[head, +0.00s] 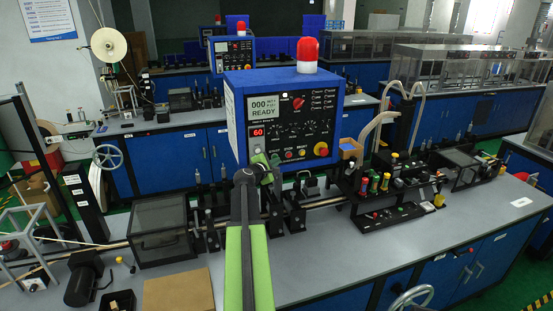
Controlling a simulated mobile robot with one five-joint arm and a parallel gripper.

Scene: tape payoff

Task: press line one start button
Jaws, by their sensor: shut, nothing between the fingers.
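The near blue control box (342,117) stands on the grey bench and has a black front panel. Its screen (264,107) reads READY, and a red readout (257,132) shows 60. Along the panel's lower row are small buttons, with a red one (289,155) in the middle and a red-on-yellow knob (321,149) at the right. My gripper (270,164) is shut and empty in front of the panel's lower left. It covers the area around the START label, so the start button is mostly hidden. I cannot tell whether the fingertips touch it.
A red beacon (307,54) tops the box. A similar blue box (232,53) stands on a farther bench. A dark clear-topped case (160,228) and a rail of black fixtures flank the box. A cardboard box (179,293) lies at the front.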

